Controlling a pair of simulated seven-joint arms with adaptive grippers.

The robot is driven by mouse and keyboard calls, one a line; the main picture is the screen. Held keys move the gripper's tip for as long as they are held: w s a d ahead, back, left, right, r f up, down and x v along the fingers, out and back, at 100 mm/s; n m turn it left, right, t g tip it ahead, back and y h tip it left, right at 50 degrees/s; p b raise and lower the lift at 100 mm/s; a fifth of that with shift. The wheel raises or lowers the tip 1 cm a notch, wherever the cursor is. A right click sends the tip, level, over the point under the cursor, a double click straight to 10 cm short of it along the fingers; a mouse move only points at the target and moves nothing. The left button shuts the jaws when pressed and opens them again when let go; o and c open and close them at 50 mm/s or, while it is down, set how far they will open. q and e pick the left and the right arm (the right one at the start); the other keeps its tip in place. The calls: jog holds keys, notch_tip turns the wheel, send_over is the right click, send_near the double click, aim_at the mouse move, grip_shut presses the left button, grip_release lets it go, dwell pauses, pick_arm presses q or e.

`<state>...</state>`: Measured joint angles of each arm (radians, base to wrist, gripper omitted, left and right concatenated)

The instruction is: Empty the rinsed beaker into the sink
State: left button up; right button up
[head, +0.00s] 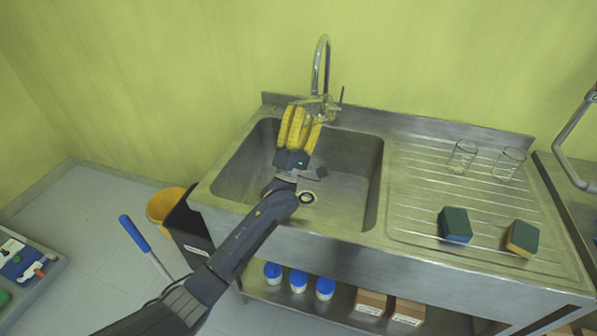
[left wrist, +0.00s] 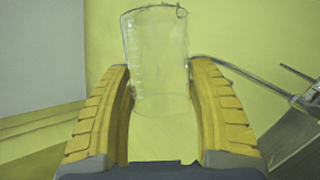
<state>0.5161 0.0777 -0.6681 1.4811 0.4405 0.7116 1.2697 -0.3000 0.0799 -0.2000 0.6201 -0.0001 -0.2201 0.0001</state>
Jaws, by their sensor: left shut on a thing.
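A clear glass beaker (left wrist: 157,58) is between the yellow fingers of my left gripper (left wrist: 160,110) in the left wrist view. My left gripper (head: 301,122) is shut on it and holds it above the back of the steel sink (head: 357,195), near the tap (head: 321,65). In the head view the beaker is mostly hidden behind the fingers and tap base. No liquid can be made out in it. The sink basin looks empty, with a round drain (head: 307,197) at its bottom. My right gripper is not in view.
Two glass beakers (head: 462,157) (head: 508,163) stand on the ribbed drainboard (head: 420,187). Two sponges (head: 455,225) (head: 522,238) lie at its front. White jars (head: 298,281) and boxes (head: 370,302) are on the shelf below. A yellow bucket (head: 162,205) stands left.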

pick_arm(q)
jog(key=shift+w+a+n+t+y, duration=0.1)
jog(key=shift+n+t+y, duration=0.15)
jog(key=shift+n+y, duration=0.4)
jog(key=shift+s+a+n+t+y, duration=0.1)
jog(key=shift+n+t+y, duration=0.1)
jog(key=shift+n+y, duration=0.4)
jog(key=shift+w+a+n+t+y, duration=0.1)
jog(key=shift+n+t+y, duration=0.15)
jog(key=shift+n+y, duration=0.35)
jog(key=shift+b, duration=0.5)
